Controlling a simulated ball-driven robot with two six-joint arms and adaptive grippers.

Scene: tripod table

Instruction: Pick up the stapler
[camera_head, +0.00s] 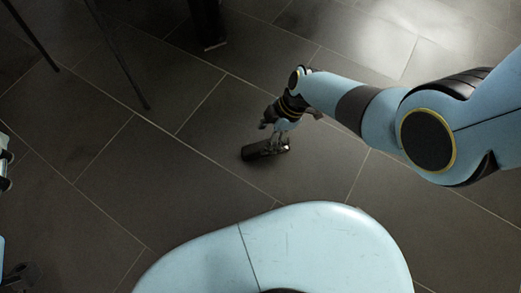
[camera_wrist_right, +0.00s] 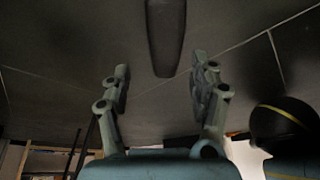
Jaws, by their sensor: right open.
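The stapler (camera_head: 256,151) is a dark, elongated thing lying on the tiled floor in the middle of the head view. My right gripper (camera_head: 278,138) is right at it, coming from above, and partly covers its right part. In the right wrist view the stapler (camera_wrist_right: 166,35) reaches from the top edge to between the tips of my right gripper (camera_wrist_right: 160,72). The two fingers stand wide apart, with a gap to the stapler on both sides. Only parts of my left arm show at the left edge of the head view; its finger state is unclear.
Thin dark legs (camera_head: 122,58) stand on the floor at the upper left, and a thicker dark leg (camera_head: 207,25) stands at the top. The grey tiled floor (camera_head: 130,165) around the stapler is clear. My own light-blue body fills the bottom middle.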

